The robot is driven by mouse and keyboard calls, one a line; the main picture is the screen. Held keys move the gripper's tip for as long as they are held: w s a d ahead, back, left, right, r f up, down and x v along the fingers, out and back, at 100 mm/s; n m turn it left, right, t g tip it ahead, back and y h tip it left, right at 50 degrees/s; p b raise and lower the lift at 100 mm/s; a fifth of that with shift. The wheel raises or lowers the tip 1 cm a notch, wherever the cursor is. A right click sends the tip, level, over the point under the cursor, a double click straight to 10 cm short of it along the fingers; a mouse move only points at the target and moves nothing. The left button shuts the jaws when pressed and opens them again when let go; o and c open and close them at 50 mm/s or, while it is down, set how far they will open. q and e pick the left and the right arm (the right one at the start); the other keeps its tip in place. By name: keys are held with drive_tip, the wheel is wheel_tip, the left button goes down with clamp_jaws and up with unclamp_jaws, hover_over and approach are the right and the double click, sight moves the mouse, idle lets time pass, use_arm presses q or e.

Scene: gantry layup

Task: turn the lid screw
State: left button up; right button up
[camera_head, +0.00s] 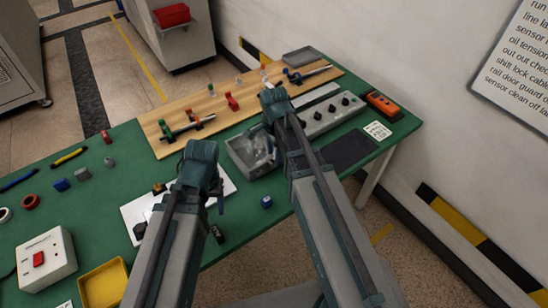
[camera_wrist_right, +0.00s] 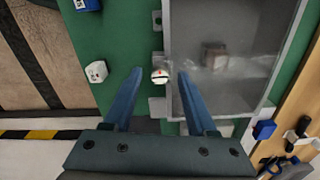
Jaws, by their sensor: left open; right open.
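A grey box with a clear lid (camera_head: 240,152) stands on the green table in the head view. It fills the upper right of the right wrist view (camera_wrist_right: 190,20), with a brownish block dim beneath the lid. A small round white screw head (camera_wrist_right: 160,77) with a red mark sits by the box's left edge. My right gripper (camera_wrist_right: 160,73) is open, its two fingers on either side of the screw head in that view; I cannot tell whether they touch it. My left gripper (camera_head: 212,190) is open and apart from the box, over a white sheet (camera_head: 226,188).
A blue cube (camera_head: 266,201) lies in front of the box. A wooden board (camera_head: 165,146) with clamps runs behind it, and a grey knob panel (camera_head: 330,116) stands to the right. A yellow tray (camera_head: 104,285) and a red-switch box (camera_head: 45,255) are at front left.

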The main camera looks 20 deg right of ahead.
clamp_jaws()
